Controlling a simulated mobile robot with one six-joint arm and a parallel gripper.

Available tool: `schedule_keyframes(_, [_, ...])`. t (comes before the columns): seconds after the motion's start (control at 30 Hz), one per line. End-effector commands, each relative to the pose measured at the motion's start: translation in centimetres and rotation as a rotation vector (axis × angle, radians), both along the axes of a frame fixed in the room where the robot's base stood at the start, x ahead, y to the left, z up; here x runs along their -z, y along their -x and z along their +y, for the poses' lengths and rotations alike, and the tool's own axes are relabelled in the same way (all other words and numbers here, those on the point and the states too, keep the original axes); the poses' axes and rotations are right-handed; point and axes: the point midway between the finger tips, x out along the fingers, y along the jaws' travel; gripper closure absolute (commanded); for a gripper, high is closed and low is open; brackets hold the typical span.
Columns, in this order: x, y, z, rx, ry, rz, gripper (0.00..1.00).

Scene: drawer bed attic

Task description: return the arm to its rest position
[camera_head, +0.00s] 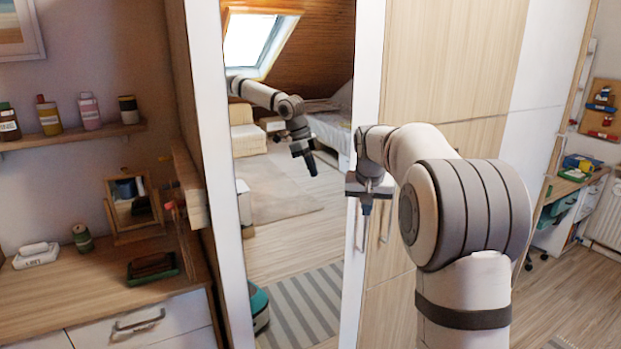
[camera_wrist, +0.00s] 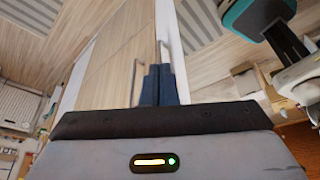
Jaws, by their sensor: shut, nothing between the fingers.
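My arm stands at the right of the head view, bent at the elbow toward the wardrobe. My gripper (camera_head: 366,209) hangs pointing down in front of the wardrobe doors (camera_head: 445,70), next to the mirror's right edge. In the wrist view, the dark blue fingers of my gripper (camera_wrist: 160,72) are together with nothing between them. The arm also shows as a reflection in the mirror (camera_head: 290,240). The exact gap between the fingers and the wardrobe front is hard to tell.
Slim door handles (camera_head: 387,215) stand close beside the gripper; one also shows in the wrist view (camera_wrist: 134,82). A wooden dresser (camera_head: 75,300) with small items is at left, below a shelf (camera_head: 75,136) of bottles. A desk (camera_head: 572,187) stands at far right. Floor (camera_head: 560,280) between is clear.

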Motion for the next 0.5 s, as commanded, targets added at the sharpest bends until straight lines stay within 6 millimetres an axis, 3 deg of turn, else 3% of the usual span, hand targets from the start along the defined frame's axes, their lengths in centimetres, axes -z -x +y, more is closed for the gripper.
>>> schedule_keyframes(0.03, [-0.9,2.4,0.6,-0.015,0.0,0.002,1.0])
schedule_keyframes(0.2, [-1.7,10.5,2.3,-0.073,-0.002,0.021,1.0])
schedule_keyframes(0.37, [-1.1,18.5,3.7,-0.126,-0.005,0.04,1.0])
schedule_keyframes(0.5, [0.6,25.5,4.7,-0.171,-0.007,0.057,1.0])
